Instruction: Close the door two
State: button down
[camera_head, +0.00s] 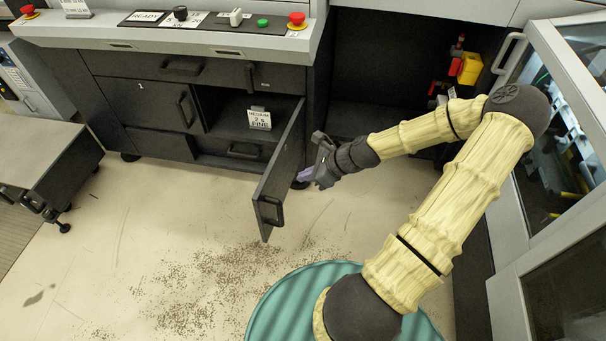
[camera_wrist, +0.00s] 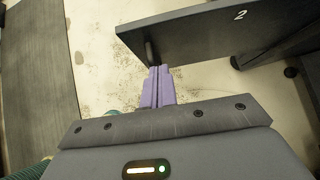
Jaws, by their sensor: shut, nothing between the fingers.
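The dark grey door (camera_head: 282,172) stands swung open from the cabinet in the head view, with a black handle (camera_head: 270,208) near its free lower end. In the wrist view the door (camera_wrist: 205,35) spans the top right and carries a white "2". My gripper (camera_head: 303,174) is on the right side of the door, close to its face; I cannot tell whether it touches. In the wrist view its purple fingers (camera_wrist: 159,85) are together and empty, just below the door's edge near the dark handle (camera_wrist: 152,52). The door's compartment (camera_head: 228,112) is open.
A grey table (camera_head: 40,155) stands at the left. A glass-panelled door (camera_head: 560,110) is at the right. The floor (camera_head: 150,235) before the cabinet is clear except for scattered debris.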

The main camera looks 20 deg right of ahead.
aim_at(267, 182)
jog(key=w+a+f, duration=0.1)
jog(key=w+a, duration=0.1)
jog(key=w+a+f, duration=0.2)
jog(key=w+a+f+b, duration=0.1)
jog(key=w+a+f, duration=0.1)
jog(key=a, duration=0.1)
jog(key=shift+w+f, duration=0.15)
jog(key=shift+f, duration=0.05)
dwell(0.3)
